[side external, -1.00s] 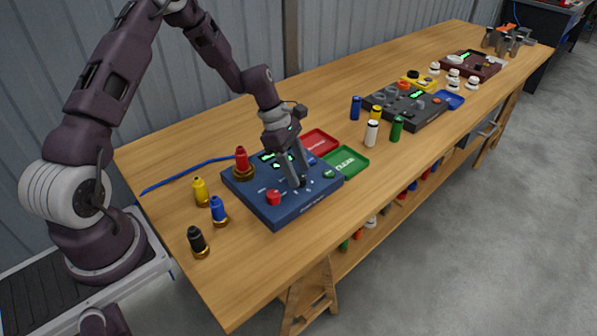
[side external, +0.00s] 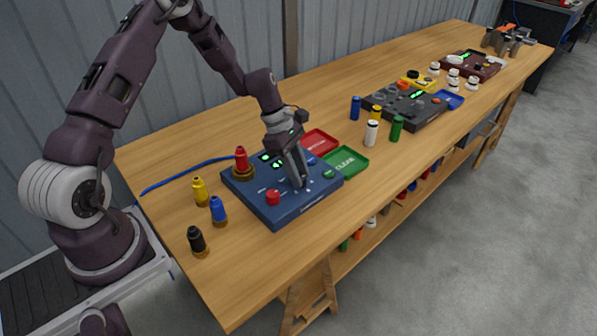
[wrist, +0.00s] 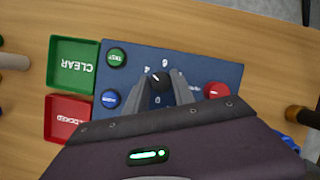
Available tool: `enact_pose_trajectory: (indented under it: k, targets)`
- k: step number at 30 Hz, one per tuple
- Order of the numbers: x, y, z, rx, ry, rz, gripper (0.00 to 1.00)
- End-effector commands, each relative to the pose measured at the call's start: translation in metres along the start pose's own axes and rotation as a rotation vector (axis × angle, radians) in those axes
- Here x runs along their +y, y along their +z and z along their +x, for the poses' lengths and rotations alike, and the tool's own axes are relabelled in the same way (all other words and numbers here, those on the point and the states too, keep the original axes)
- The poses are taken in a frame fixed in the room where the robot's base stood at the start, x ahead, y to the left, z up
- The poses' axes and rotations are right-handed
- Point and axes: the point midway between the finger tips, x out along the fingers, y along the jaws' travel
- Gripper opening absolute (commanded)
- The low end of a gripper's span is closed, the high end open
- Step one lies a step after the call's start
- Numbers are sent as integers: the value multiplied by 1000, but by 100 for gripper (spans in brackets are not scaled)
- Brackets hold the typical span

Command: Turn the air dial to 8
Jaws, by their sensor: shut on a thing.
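The blue control box (side external: 285,208) stands on the bench with a red knob (side external: 273,198) near its front left. The air dial is a small black knob with white marks around it; it shows in the wrist view (wrist: 158,84), between the fingertips. My gripper (side external: 301,184) points down at the box and is shut on the dial; it also shows in the wrist view (wrist: 160,80). The numerals around the dial are too small and partly hidden, so I cannot read its setting for sure. Green displays are lit on the box behind my gripper.
The green CLEAR tray (side external: 346,162) and red tray (side external: 320,142) lie right of the box. Yellow (side external: 200,192), blue (side external: 218,211) and black (side external: 197,241) bottles stand at the left.

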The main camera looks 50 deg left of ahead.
Motion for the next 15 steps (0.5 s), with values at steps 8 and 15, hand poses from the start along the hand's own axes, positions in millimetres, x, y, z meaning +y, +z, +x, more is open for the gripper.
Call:
enact_pose_trajectory:
  k: [8,15]
  targets:
    - [2,0,0,11,-78,190,0]
    - [3,1,0,22,-165,402,0]
